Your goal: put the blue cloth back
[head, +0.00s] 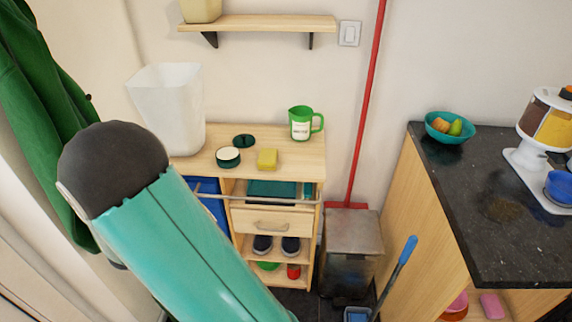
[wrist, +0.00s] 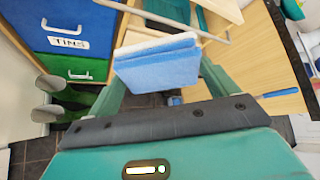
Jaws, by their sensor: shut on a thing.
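In the wrist view, my gripper (wrist: 158,82) is shut on the blue cloth (wrist: 156,66), a folded pad with a pale, whitish top edge. The cloth is held between the two teal fingers, in front of the wooden trolley. The metal rail (wrist: 172,24) on the trolley's front is just beyond the cloth; I cannot tell whether they touch. The rail also shows in the head view (head: 275,201), across the trolley (head: 309,150) above its drawer. In the head view my arm hides the gripper and the cloth.
On the trolley top stand a white bin (head: 168,105), round tin (head: 228,157), dark green lid (head: 244,141), yellow sponge (head: 267,158) and green mug (head: 301,122). Blue (wrist: 65,25) and green (wrist: 75,68) boxes are left. A grey pedal bin (head: 352,245) stands right.

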